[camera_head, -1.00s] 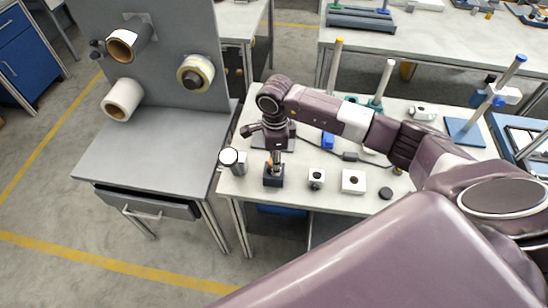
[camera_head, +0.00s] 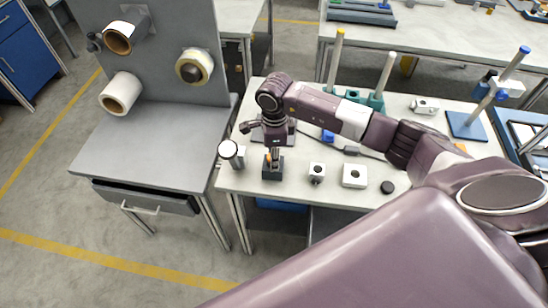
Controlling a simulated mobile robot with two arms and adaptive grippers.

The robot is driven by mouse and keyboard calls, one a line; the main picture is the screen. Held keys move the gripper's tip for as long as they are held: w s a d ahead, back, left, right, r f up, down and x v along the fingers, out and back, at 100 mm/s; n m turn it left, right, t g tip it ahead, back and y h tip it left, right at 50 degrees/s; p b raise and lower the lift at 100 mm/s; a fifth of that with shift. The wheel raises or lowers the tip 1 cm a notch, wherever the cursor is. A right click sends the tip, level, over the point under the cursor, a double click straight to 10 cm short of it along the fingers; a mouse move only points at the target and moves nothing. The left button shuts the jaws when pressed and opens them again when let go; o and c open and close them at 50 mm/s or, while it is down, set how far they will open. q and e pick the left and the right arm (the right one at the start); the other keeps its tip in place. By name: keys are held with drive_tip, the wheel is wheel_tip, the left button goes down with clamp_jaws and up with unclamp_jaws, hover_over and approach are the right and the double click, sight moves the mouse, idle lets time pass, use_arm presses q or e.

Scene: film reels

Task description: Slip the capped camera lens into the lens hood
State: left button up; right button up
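My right gripper (camera_head: 275,156) points down from the arm that comes in from the right. Its fingertips are at the top of a small black block (camera_head: 272,171) near the table's front edge. A cylinder with a pale round top and dark rim (camera_head: 231,151) stands at the table's left front corner, left of the gripper. It may be the capped lens, but the view is too small to be sure. I cannot pick out the lens hood for certain. My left gripper is not in view.
Stands with upright posts (camera_head: 384,76) are behind the arm. A grey bench (camera_head: 150,150) with tape rolls is left.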

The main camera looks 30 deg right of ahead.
drive_tip(key=shift+s+f+b, duration=0.4)
drive_tip(key=shift+s+f, duration=0.25)
drive_tip(key=shift+f, duration=0.25)
drive_tip(key=shift+w+r+g+p, duration=0.2)
drive_tip(key=shift+r+g+p, duration=0.1)
drive_tip(key=shift+r+p, duration=0.3)
drive_tip(key=shift+c, duration=0.2)
drive_tip(key=shift+w+d+r+b, duration=0.15)
drive_tip(key=shift+w+r+b, duration=0.05)
drive_tip(key=shift+r+b, duration=0.1)
idle(1.1)
drive_tip(key=shift+s+f+b, duration=0.2)
drive_tip(key=shift+f+b, duration=0.2)
drive_tip(key=shift+b, duration=0.05)
drive_tip(key=shift+s+f+b, duration=0.25)
drive_tip(key=shift+f+b, duration=0.1)
drive_tip(key=shift+f, duration=0.05)
drive_tip(key=shift+w+r+p, duration=0.35)
drive_tip(key=shift+r+p, duration=0.1)
drive_tip(key=shift+r, duration=0.2)
drive_tip(key=shift+w+r, duration=0.1)
drive_tip(key=shift+r, duration=0.1)
idle(0.4)
drive_tip(key=shift+r, duration=0.1)
idle(0.5)
drive_tip(key=shift+f+b, duration=0.25)
drive_tip(key=shift+b, duration=0.15)
